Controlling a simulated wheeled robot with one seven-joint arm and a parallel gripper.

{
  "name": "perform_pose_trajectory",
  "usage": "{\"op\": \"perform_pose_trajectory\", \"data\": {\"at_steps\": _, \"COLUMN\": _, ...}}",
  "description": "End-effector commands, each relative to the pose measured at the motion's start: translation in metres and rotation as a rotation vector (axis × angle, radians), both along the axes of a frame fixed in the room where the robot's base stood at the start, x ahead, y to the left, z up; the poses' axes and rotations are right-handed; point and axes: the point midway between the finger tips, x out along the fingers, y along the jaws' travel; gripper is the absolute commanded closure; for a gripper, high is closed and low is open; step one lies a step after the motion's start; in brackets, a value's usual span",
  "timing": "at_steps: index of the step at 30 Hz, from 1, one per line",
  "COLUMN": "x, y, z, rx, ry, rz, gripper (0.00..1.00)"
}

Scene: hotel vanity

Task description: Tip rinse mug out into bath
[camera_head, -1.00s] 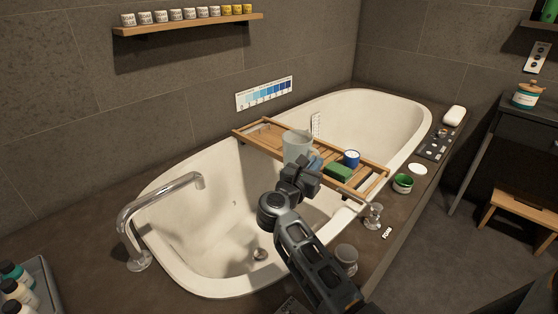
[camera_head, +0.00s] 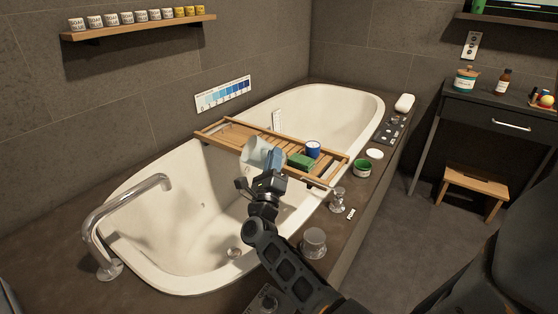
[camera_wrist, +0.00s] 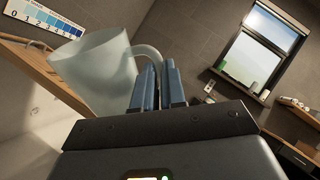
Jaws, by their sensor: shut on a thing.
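A pale, frosted rinse mug (camera_head: 254,152) is held by its handle in my gripper (camera_head: 274,160), above the bath near the wooden caddy. The mug is tilted, its mouth leaning to the left. In the wrist view the mug (camera_wrist: 98,72) is at the left, its handle between the blue fingers of my gripper (camera_wrist: 157,88), which are shut on it. The inside of the mug cannot be made out. The white bath (camera_head: 150,210) lies below, with a drain at its bottom and no visible water.
A wooden caddy (camera_head: 228,134) spans the bath, bearing a green block (camera_head: 300,161) and a blue cup (camera_head: 313,148). A curved metal tap (camera_head: 125,205) stands at the left rim. Knobs, a green tin (camera_head: 363,168) and soap line the right ledge. The bath's near-left basin is open.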

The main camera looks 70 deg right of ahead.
Motion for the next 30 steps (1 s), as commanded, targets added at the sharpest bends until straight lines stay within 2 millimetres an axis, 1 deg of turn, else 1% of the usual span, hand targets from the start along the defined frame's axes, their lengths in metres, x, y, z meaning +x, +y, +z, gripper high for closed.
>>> {"op": "perform_pose_trajectory", "data": {"at_steps": 1, "x": 0.003, "y": 0.002, "z": 0.004, "rx": -0.03, "ry": 0.05, "rz": 0.0, "gripper": 1.0}}
{"op": "perform_pose_trajectory", "data": {"at_steps": 7, "x": 0.018, "y": 0.011, "z": 0.01, "rx": -0.158, "ry": 0.26, "rz": 0.0, "gripper": 1.0}}
{"op": "perform_pose_trajectory", "data": {"at_steps": 8, "x": 0.018, "y": 0.011, "z": 0.001, "rx": -0.169, "ry": 0.276, "rz": 0.001, "gripper": 1.0}}
{"op": "perform_pose_trajectory", "data": {"at_steps": 9, "x": 0.02, "y": 0.012, "z": -0.002, "rx": -0.186, "ry": 0.3, "rz": 0.001, "gripper": 1.0}}
{"op": "perform_pose_trajectory", "data": {"at_steps": 25, "x": 0.037, "y": 0.023, "z": -0.029, "rx": -0.432, "ry": 0.705, "rz": -0.001, "gripper": 1.0}}
{"op": "perform_pose_trajectory", "data": {"at_steps": 30, "x": 0.039, "y": 0.024, "z": -0.036, "rx": -0.492, "ry": 0.802, "rz": 0.0, "gripper": 1.0}}
